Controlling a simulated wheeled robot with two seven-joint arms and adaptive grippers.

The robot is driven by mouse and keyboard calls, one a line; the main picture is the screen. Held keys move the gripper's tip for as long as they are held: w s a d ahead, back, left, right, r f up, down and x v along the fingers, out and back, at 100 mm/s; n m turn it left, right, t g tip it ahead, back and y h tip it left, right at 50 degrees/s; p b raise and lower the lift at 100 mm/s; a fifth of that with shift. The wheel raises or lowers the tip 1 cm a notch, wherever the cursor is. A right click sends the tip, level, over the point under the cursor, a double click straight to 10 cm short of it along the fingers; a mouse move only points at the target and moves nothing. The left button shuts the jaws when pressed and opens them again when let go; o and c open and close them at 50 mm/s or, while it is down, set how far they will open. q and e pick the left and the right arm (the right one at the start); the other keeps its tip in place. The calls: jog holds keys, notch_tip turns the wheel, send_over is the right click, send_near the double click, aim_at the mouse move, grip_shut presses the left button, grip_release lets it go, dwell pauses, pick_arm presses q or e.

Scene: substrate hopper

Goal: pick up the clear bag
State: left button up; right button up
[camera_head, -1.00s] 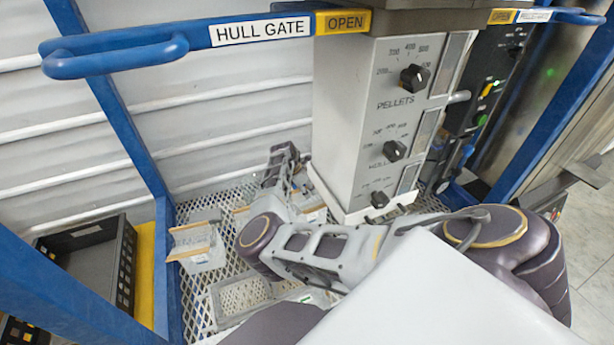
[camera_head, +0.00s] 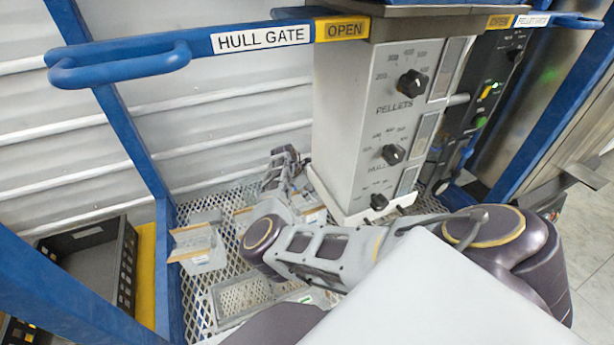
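A pale, see-through bag-like item with tan edges (camera_head: 198,250) stands on the mesh floor at the left. A second pale item with a tan edge (camera_head: 315,213) shows partly behind my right arm, near the foot of the grey cabinet. I cannot tell for sure which is the clear bag. My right gripper (camera_head: 284,160) is beyond my forearm, low by the back wall and left of the cabinet. It is small and partly hidden, so its fingers and anything between them cannot be made out. My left gripper is not in view.
The grey cabinet (camera_head: 385,120) with black knobs stands right of the gripper. A blue HULL GATE handle (camera_head: 120,65) crosses above. A shallow mesh tray (camera_head: 222,318) lies in front. A black crate (camera_head: 125,265) stands outside the blue frame at the left.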

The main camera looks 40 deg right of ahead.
jog(key=shift+f, duration=0.1)
dwell(0.5)
grip_shut()
